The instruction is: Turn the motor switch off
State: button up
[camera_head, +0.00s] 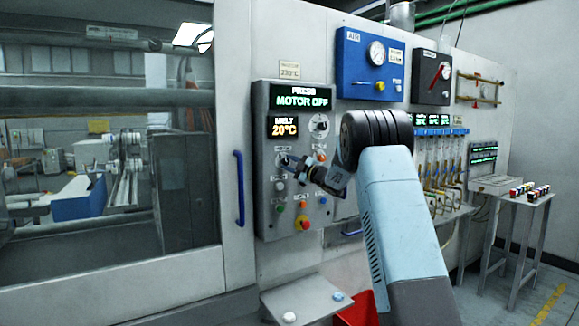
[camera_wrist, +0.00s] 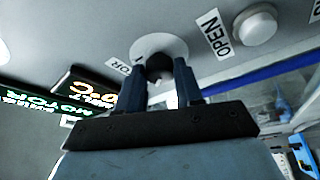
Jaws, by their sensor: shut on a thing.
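The grey control panel (camera_head: 262,200) stands on the machine front, and its green display (camera_head: 302,98) reads "PRESS MOTOR OFF". In the wrist view, the motor switch (camera_wrist: 157,66) is a dark knob on a round pale plate, beside a partly hidden label ending in "OR". The knob's pointing direction is hard to tell.
A white button (camera_wrist: 256,25) labelled "OPEN" sits beside the switch. A red and yellow emergency button (camera_head: 303,222) and several coloured buttons are lower on the panel. A blue door handle (camera_head: 239,188) is left of the panel. A small grey stand (camera_head: 304,298) is below.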

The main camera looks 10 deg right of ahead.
jog(key=shift+a+f+n, duration=0.2)
jog(key=shift+f+n, duration=0.05)
jog(key=shift+n, duration=0.05)
jog(key=o, duration=1)
jog(key=shift+r, duration=0.15)
jog(key=shift+o, duration=0.2)
jog(key=shift+s+d, duration=0.1)
jog(key=shift+d, duration=0.05)
jog(key=shift+s+d, duration=0.2)
jog(key=v, duration=1.3)
